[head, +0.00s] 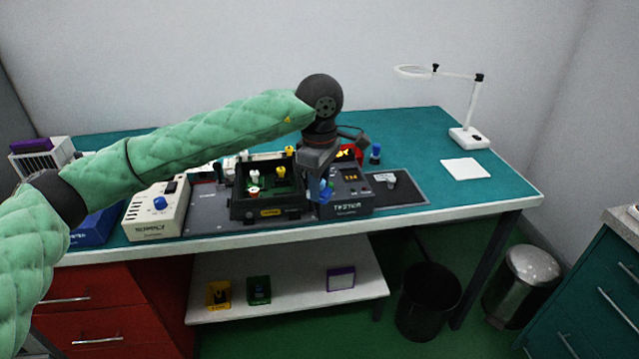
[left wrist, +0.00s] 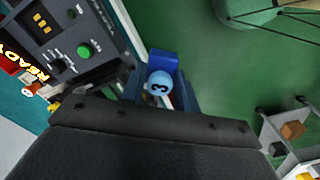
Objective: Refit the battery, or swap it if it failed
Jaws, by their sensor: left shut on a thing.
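My left gripper (head: 321,188) is shut on a blue piece (head: 327,192), which looks like the battery. In the left wrist view its light-blue round top, marked 3, shows between the fingers (left wrist: 160,84). The gripper holds it by the front left corner of the tester (head: 350,203), a dark box with a lit display and a green button (left wrist: 84,50). Left of the gripper is an open black case (head: 268,213) with a green board and several yellow or white-topped pieces. My right gripper is not in view.
A white unit with a blue knob (head: 157,205) stands left of the case. A blue-topped piece (head: 375,152) stands behind the tester. A dark mat (head: 400,188) and white paper (head: 465,169) lie to the right. A black bin (head: 428,300) stands below the table (head: 510,188).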

